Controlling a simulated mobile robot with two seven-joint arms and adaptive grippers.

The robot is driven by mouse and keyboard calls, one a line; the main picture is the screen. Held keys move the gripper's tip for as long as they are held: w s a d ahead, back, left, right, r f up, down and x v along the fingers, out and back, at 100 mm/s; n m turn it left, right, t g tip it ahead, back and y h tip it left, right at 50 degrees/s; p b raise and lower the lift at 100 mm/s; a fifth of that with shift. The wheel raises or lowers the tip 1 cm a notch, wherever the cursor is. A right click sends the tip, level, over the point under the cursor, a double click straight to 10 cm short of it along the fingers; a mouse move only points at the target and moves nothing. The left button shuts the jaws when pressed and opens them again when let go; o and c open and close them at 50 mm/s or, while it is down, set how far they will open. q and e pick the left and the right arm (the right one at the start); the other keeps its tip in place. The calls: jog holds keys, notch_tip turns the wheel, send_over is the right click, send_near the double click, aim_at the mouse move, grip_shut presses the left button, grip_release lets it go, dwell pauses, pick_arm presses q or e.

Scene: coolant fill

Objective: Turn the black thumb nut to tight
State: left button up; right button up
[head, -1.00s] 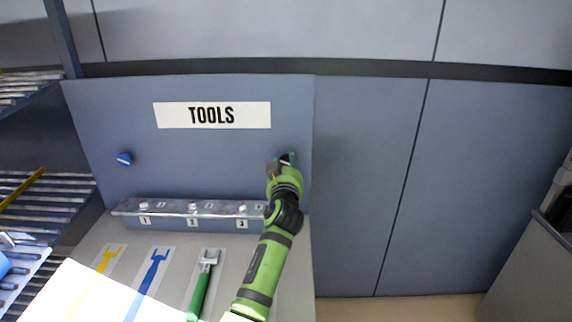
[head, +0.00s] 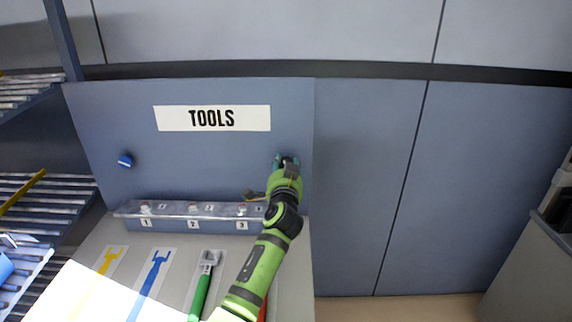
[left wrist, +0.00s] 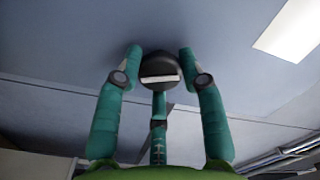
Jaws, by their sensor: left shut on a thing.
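The black thumb nut (left wrist: 160,66) sits on the blue-grey panel, in the middle of the left wrist view, with a white line across its face. My left gripper (left wrist: 160,62) is shut on it, a teal finger on each side and a third finger below. In the head view my left gripper (head: 286,161) is at the panel's right side and mostly hides the nut. I cannot read a tight mark near it. My right gripper is not in view.
A blue knob (head: 125,160) is on the panel's left. A TOOLS label (head: 212,118) is above. A ledge (head: 175,208) with numbered places runs below. A green-handled wrench (head: 203,285) lies on the bench, and a red thing (head: 263,308) shows beside my arm. Shelves stand at left.

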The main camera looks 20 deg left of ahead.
pick_arm(q)
jog(key=m, duration=0.2)
jog(key=m+p, duration=0.1)
jog(key=m, duration=0.1)
jog(key=m+p, duration=0.1)
jog(key=m, duration=0.1)
jog(key=shift+a+f+m, duration=0.2)
jog(key=shift+f+m, duration=0.1)
jog(key=shift+m, duration=0.1)
dwell(0.4)
jog(key=o, duration=1.1)
jog(key=shift+a+r, duration=0.1)
jog(key=shift+r, duration=0.05)
jog(key=v, duration=1.2)
jog(key=shift+r, duration=0.1)
